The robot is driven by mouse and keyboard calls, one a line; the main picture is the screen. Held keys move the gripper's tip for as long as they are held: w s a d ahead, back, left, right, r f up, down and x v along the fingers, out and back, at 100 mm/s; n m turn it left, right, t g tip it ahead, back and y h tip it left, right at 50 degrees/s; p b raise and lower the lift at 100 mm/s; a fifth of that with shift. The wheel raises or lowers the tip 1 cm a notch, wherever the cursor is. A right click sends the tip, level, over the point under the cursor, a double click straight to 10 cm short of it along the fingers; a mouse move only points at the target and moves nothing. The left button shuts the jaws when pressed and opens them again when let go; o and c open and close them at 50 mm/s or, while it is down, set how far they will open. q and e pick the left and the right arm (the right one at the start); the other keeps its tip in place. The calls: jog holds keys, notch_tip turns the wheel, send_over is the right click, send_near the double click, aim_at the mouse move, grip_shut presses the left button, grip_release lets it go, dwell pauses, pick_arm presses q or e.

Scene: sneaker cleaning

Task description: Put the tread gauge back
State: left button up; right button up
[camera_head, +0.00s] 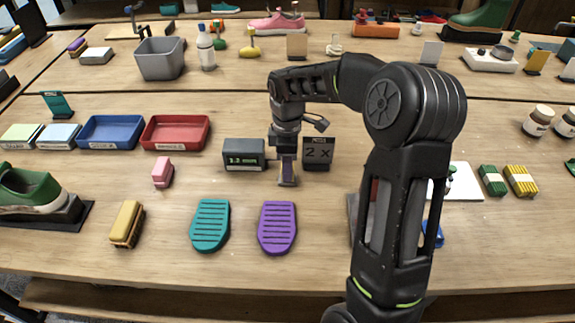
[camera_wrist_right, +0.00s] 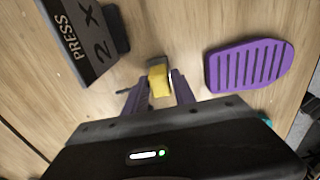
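A small yellow block with a grey end (camera_wrist_right: 158,82), which I take to be the tread gauge, sits between my right fingertips in the right wrist view. My right gripper (camera_head: 287,178) points down close to the table, and its fingers (camera_wrist_right: 160,76) appear closed on the block. A dark box with a lit "1.2 mm" display (camera_head: 244,154) stands just left of the gripper, with a short thin rod toward it. The gripper mostly hides the block in the head view. My left gripper is out of view.
A dark "2 x" sign (camera_head: 317,152) stands close behind and right of the gripper; it also shows in the right wrist view (camera_wrist_right: 88,38). Purple (camera_head: 277,228) and teal (camera_head: 210,225) soles lie in front. Red (camera_head: 176,132) and blue (camera_head: 111,132) trays are left.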

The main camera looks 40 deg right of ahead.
jog(key=o, duration=0.3)
notch_tip(320, 180, up, 12)
jog(key=shift+r, duration=0.2)
dwell(0.5)
